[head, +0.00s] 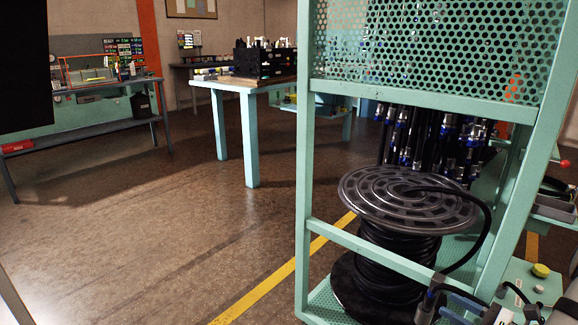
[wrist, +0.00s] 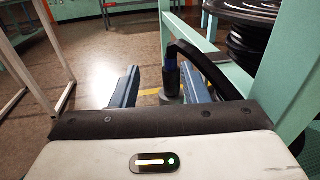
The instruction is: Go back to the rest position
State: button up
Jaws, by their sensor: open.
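My gripper (wrist: 159,72) is open, with its two blue-grey fingers apart in the wrist view. A black hose end (wrist: 172,78) with a blue band stands between the fingers, closer to the right one; I cannot tell whether it touches. The hose curves up and right from it. In the head view my gripper (head: 450,304) is low at the right, partly cut off by the lower edge. The black hose (head: 487,225) runs from the top of a dark reel (head: 405,198) down to the gripper.
A green frame (head: 302,170) with a perforated panel (head: 440,50) surrounds the reel, close to my gripper. Several hoses (head: 430,140) hang behind it. A table (head: 245,90) and a workbench (head: 105,88) stand farther back. Open floor (head: 150,230) lies at the left.

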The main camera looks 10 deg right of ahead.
jog(key=s+a+r+n+g+p, duration=0.1)
jog(key=a+r+n+g+p, duration=0.65)
jog(key=a, duration=0.45)
jog(key=a+r+n+g+p, duration=0.4)
jog(key=a+r+n+g, duration=0.3)
jog(key=a+r, duration=0.4)
jog(key=s+a+r+n+t+h+p, duration=0.1)
jog(key=s+a+r+n+h+p, duration=0.2)
jog(key=r+n, duration=0.4)
jog(key=s+a+r+n+t+h+p, duration=0.1)
jog(key=s+a+r+n+h+p, duration=0.2)
jog(key=r+n+h+p, duration=0.3)
jog(key=shift+a+r+n+p, duration=0.6)
jog(key=shift+a+n+p, duration=0.1)
jog(key=shift+n+p, duration=0.35)
jog(key=shift+s, duration=0.1)
